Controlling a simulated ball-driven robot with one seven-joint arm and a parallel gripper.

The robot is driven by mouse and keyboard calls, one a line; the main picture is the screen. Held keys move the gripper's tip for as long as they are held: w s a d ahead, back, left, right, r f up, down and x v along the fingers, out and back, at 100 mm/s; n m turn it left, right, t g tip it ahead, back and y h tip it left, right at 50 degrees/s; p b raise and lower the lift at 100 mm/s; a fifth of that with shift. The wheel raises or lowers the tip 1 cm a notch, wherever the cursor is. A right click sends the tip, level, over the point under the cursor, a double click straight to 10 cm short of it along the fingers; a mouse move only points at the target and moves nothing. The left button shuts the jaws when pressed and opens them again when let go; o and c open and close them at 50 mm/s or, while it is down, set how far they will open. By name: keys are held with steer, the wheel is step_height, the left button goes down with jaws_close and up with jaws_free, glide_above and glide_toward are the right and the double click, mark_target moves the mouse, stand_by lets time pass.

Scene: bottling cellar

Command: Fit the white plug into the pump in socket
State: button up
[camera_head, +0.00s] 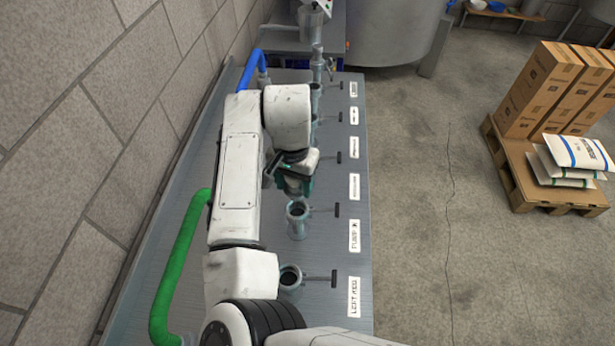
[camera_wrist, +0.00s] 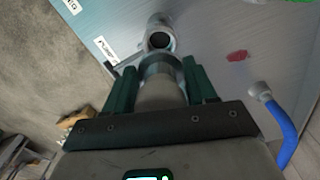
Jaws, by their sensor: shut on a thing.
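My gripper (camera_head: 293,185) is shut on a pale grey cylinder, which I take for the white plug (camera_wrist: 160,93). In the wrist view its two dark green fingers (camera_wrist: 162,88) flank the plug. Just beyond the plug's ringed end is the pump in socket (camera_wrist: 159,34), its dark mouth open and empty. The plug and this socket look apart, nearly in line. In the head view the pump in socket (camera_head: 297,211) stands just nearer than my gripper, beside a label (camera_head: 355,236) that is hard to read. My gripper hides the plug there.
Several labelled sockets line the metal bench (camera_head: 325,235); the nearest, the left keg socket (camera_head: 290,277), is open. A green hose (camera_head: 180,262) and a blue hose (camera_head: 250,70) run along the wall side. A loaded pallet (camera_head: 550,188) stands on the floor at right.

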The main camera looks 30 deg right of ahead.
steer(key=shift+f+b, duration=2.7)
steer(key=shift+f, duration=1.3)
steer(key=shift+f+b, duration=0.3)
steer(key=shift+f, duration=0.1)
steer(key=o, duration=1.1)
steer(key=shift+o, duration=0.2)
step_height(320, 180, up, 11)
steer(key=shift+f+b, duration=0.15)
steer(key=shift+b, duration=0.55)
steer(key=shift+d, duration=0.1)
